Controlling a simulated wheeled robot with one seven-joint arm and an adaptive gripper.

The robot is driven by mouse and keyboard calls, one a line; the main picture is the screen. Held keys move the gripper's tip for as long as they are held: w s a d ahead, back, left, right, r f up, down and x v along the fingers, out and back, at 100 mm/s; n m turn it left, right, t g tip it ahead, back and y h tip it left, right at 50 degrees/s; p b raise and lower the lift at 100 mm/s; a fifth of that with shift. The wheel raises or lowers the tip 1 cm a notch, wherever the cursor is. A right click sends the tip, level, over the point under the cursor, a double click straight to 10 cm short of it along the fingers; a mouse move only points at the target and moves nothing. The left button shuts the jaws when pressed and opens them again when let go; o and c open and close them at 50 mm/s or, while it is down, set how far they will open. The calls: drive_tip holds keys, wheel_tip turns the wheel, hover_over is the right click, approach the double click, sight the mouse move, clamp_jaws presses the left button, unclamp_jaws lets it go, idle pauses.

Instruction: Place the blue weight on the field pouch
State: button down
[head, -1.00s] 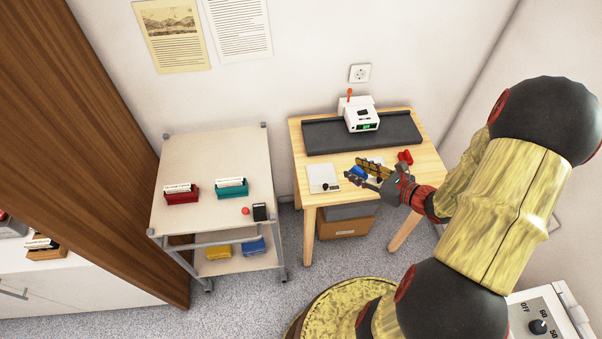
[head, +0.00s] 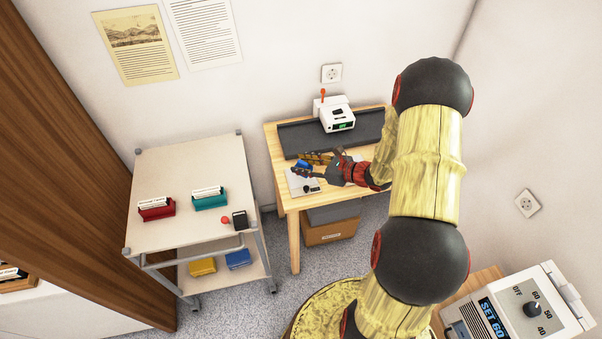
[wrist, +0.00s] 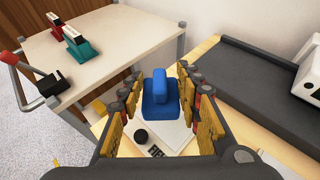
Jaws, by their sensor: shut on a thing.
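My gripper (head: 308,163) is shut on the blue weight (wrist: 160,98), a blue block with an upright tab, and holds it above the wooden table (head: 284,213). The weight also shows in the head view (head: 303,168), partly covered by the fingers. A yellow bundle (head: 202,266) and a blue bundle (head: 238,259) lie on the cart's lower shelf.
A white plate (head: 299,187) with a black knob lies under my gripper. A dark mat (head: 295,140) and a white device (head: 335,114) are behind. The cart's top (head: 180,170) holds a red card holder (head: 157,210) and a teal one (head: 210,201), with free room behind them.

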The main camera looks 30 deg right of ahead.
sight(302, 164)
drive_tip(key=shift+w+d+f+b, duration=0.15)
drive_tip(key=shift+w+f+b, duration=0.05)
drive_tip(key=shift+w+f, duration=0.35)
drive_tip(key=shift+w+d+f+b, duration=0.15)
drive_tip(key=shift+w+f, duration=0.3)
drive_tip(key=shift+f, duration=0.15)
drive_tip(key=shift+w+f+b, duration=0.15)
drive_tip(key=shift+f+b, duration=0.3)
drive_tip(key=shift+f, duration=0.45)
drive_tip(key=shift+w+f+b, duration=0.1)
drive_tip(key=shift+f+b, duration=0.3)
drive_tip(key=shift+f, duration=0.45)
drive_tip(key=shift+f, duration=0.15)
drive_tip(key=c, duration=1.3)
unclamp_jaws()
drive_tip(key=shift+s, duration=0.1)
drive_tip(key=shift+o, duration=0.2)
